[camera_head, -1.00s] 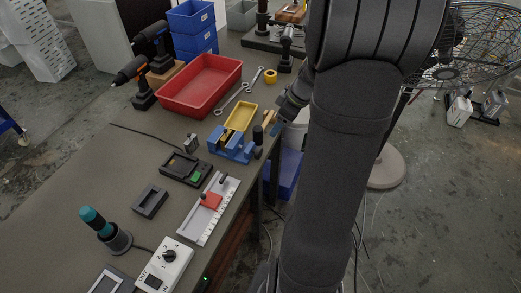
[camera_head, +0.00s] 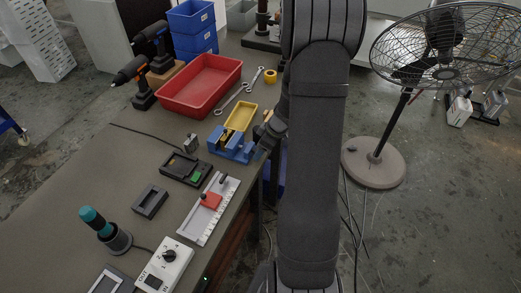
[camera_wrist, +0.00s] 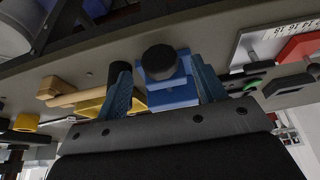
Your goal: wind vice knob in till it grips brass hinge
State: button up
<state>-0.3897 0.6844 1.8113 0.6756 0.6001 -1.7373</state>
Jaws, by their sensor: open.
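The blue vice (camera_head: 230,146) stands near the table's right edge in the head view. A small brass-coloured piece, seemingly the brass hinge (camera_head: 226,137), sits at its jaws; whether they touch it I cannot tell. In the wrist view the round black vice knob (camera_wrist: 159,61) faces me, with the blue vice body (camera_wrist: 172,96) behind it. My gripper (camera_wrist: 164,80) is open, with one blue finger on each side of the knob. Contact with the knob is not clear. In the head view my gripper (camera_head: 264,149) is at the vice's right end and hides the knob.
A yellow tray (camera_head: 241,116) and a red bin (camera_head: 200,86) lie behind the vice. A wooden-handled tool (camera_wrist: 72,95) lies beside it in the wrist view. A black charger-like block (camera_head: 186,168) and a white ruled plate (camera_head: 196,225) are in front.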

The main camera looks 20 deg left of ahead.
jog(key=shift+x, duration=1.2)
jog(key=shift+c, duration=0.2)
jog(key=c, duration=0.9)
jog(key=shift+w+g, duration=0.1)
jog(key=shift+g, duration=0.2)
jog(key=g, duration=0.2)
jog(key=shift+w+m+g, duration=0.25)
jog(key=shift+m+g, duration=0.05)
jog(key=shift+m, duration=0.1)
jog(key=shift+w+f+m+g+y, duration=0.1)
jog(key=shift+w+m+g+y, duration=0.1)
jog(key=shift+g, duration=0.8)
jog(key=shift+w+f+m+g+y, duration=0.1)
jog(key=shift+m+g, duration=0.1)
jog(key=shift+g, duration=0.8)
